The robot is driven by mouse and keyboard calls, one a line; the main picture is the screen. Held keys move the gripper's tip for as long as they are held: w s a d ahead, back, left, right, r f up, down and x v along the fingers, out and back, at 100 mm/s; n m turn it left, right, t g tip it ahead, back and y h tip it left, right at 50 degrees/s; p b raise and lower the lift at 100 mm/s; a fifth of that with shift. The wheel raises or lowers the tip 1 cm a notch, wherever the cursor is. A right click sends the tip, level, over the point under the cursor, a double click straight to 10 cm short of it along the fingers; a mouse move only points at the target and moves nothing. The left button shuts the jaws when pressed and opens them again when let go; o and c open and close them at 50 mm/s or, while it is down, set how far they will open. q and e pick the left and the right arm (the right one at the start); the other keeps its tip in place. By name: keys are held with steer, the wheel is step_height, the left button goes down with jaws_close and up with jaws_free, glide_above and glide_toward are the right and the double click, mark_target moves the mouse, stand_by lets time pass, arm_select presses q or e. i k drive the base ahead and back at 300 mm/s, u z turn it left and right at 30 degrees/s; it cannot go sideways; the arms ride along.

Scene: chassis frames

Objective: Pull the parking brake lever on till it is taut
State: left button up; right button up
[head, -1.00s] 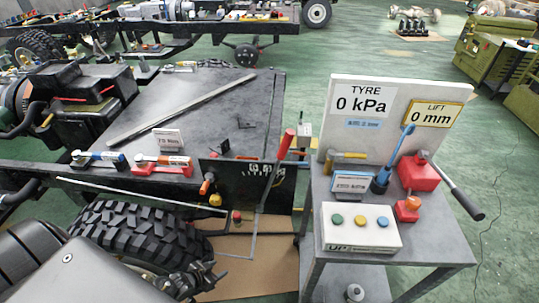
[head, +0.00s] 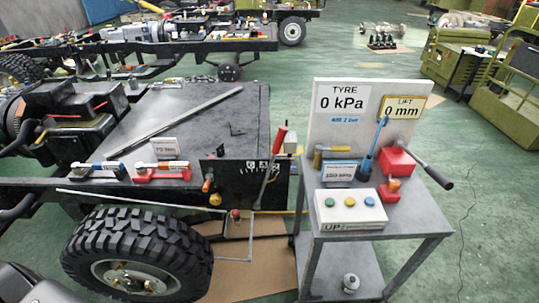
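The parking brake lever has a red grip (head: 280,139) on a thin metal shaft (head: 267,182). It stands at the right end of the black chassis panel (head: 228,178), with its top leaning to the right. White marks show on the panel beside the shaft. Nothing touches the lever. Neither of my grippers is in view; only dark parts of my own arm show at the bottom left.
A big tyre (head: 130,225) stands in front of the chassis. A grey trolley (head: 383,228) with a button box (head: 352,209), a blue tool (head: 367,160) and a red jack (head: 395,160) stands just right of the lever. Green floor is open at the right.

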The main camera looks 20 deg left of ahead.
mark_target(282, 131)
steer(key=u, duration=0.25)
steer(key=i, duration=0.9)
steer(key=z, duration=0.4)
